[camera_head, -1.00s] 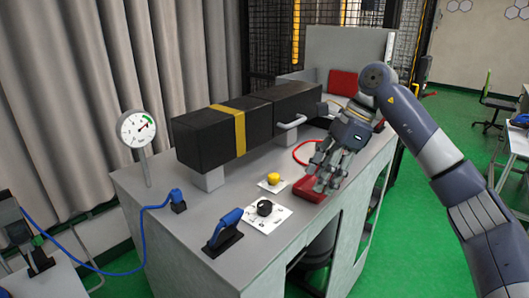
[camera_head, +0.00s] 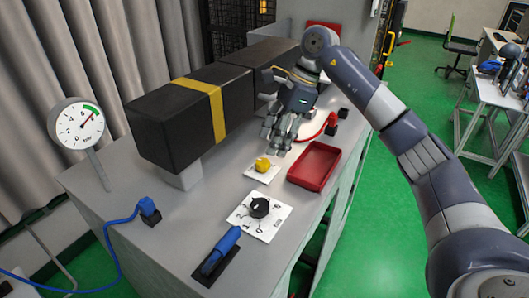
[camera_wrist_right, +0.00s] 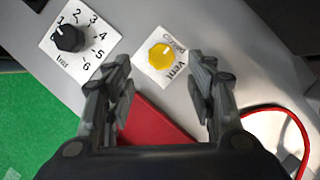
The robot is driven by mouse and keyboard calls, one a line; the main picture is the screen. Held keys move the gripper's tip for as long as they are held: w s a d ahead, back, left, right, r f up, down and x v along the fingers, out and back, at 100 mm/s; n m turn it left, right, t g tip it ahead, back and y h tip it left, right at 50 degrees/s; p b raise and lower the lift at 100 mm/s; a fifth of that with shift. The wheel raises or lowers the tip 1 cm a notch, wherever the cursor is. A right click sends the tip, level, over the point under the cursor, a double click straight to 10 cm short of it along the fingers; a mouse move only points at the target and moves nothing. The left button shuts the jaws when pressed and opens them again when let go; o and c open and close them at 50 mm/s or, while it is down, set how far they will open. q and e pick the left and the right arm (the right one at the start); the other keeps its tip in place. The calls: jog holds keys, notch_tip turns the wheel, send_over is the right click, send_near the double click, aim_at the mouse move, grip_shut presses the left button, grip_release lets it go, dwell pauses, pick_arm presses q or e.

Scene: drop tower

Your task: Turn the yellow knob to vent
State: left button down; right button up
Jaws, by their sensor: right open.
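The yellow knob (camera_head: 263,164) sits on a small white plate on the grey bench top. In the right wrist view the yellow knob (camera_wrist_right: 160,55) shows beyond the fingertips, its plate marked "closed" and "vent"; which word it points to I cannot tell for sure. My right gripper (camera_head: 277,142) is open and empty, just behind the knob and apart from it. In the right wrist view my right gripper (camera_wrist_right: 163,75) has its fingers spread on either side below the knob. My left gripper is not in view.
A black numbered knob (camera_head: 260,207) stands in front of the yellow one. A red tray (camera_head: 315,164) lies to the right. A black box with a yellow band (camera_head: 214,108) stands to the left, near a gauge (camera_head: 77,124). A blue-handled tool (camera_head: 220,252) lies at the front.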

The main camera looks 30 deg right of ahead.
aim_at(263, 161)
jog(key=p+x, duration=0.1)
jog(key=x, duration=0.5)
jog(key=shift+w+p, duration=0.1)
jog(key=shift+p, duration=0.2)
jog(key=shift+f, duration=0.15)
jog(key=shift+c, duration=0.6)
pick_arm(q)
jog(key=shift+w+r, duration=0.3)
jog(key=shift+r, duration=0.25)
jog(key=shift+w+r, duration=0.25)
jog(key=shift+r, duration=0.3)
pick_arm(e)
jog(key=c, duration=0.9)
